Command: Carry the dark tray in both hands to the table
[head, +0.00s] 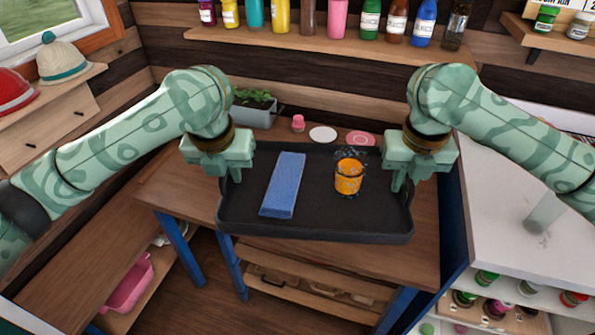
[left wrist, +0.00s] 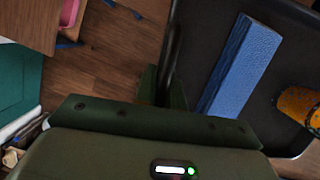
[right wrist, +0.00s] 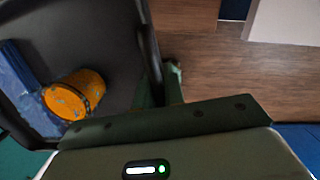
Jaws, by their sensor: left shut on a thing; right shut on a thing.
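The dark tray (head: 315,222) is held level between my two grippers, in front of and over the wooden table in the head view. My left gripper (head: 228,178) is shut on the tray's left rim. My right gripper (head: 398,180) is shut on its right rim. The rim also shows between the jaws in the left wrist view (left wrist: 172,50) and the right wrist view (right wrist: 150,50). The tray hides part of the table.
The wooden table (head: 180,190) with blue legs is below and behind the tray. A planter (head: 256,112), a white disc (head: 323,134) and a pink disc (head: 360,138) are at its back. A white counter (head: 520,225) stands at the right. A shelf of bottles (head: 300,42) hangs above.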

